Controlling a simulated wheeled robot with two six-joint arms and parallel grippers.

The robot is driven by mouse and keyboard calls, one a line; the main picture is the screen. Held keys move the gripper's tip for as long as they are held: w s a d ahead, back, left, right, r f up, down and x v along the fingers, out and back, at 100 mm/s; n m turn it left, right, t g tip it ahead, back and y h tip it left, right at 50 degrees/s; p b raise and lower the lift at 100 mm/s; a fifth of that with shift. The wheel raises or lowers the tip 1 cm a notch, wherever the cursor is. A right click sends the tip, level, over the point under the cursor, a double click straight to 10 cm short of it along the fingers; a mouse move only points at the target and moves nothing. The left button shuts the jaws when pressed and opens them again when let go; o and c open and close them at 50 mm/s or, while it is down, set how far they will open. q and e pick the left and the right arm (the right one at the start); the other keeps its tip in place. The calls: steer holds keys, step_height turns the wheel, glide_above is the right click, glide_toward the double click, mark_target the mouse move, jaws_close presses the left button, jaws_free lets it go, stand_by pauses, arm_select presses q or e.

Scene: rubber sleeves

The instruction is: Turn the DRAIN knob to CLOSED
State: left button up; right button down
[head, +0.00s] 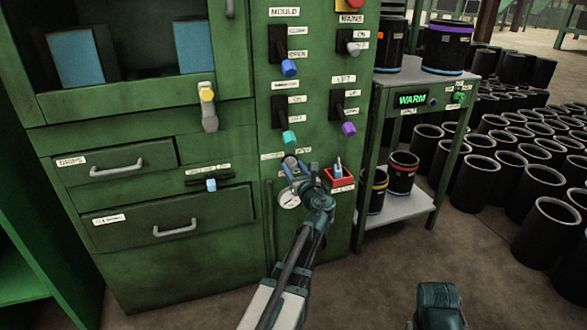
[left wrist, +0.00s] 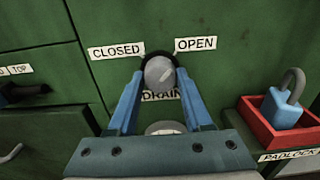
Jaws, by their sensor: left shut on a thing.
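The grey round DRAIN knob (left wrist: 160,73) is on the green cabinet front, and it also shows small in the head view (head: 290,162). In the left wrist view the CLOSED label (left wrist: 116,51) is at its upper left and the OPEN label (left wrist: 196,44) at its upper right. The DRAIN label (left wrist: 162,96) below is partly hidden by the knob and fingers. My left gripper (left wrist: 159,82) has its blue fingers on both sides of the knob, shut on it. I cannot tell for sure which label the knob points to. My right gripper is out of view.
A red tray (head: 338,179) with a blue padlock (left wrist: 285,100) is right of the knob. Several levers with coloured handles stick out above, such as a teal one (head: 289,137). A side table (head: 407,205) and many black sleeves (head: 475,183) stand at the right.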

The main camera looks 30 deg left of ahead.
arm_select(q)
jaws_close()
steer(key=shift+n, duration=0.4)
steer(key=n, duration=0.8)
steer(key=shift+n, duration=0.3)
steer(key=n, duration=0.4)
steer(key=shift+n, duration=2.5)
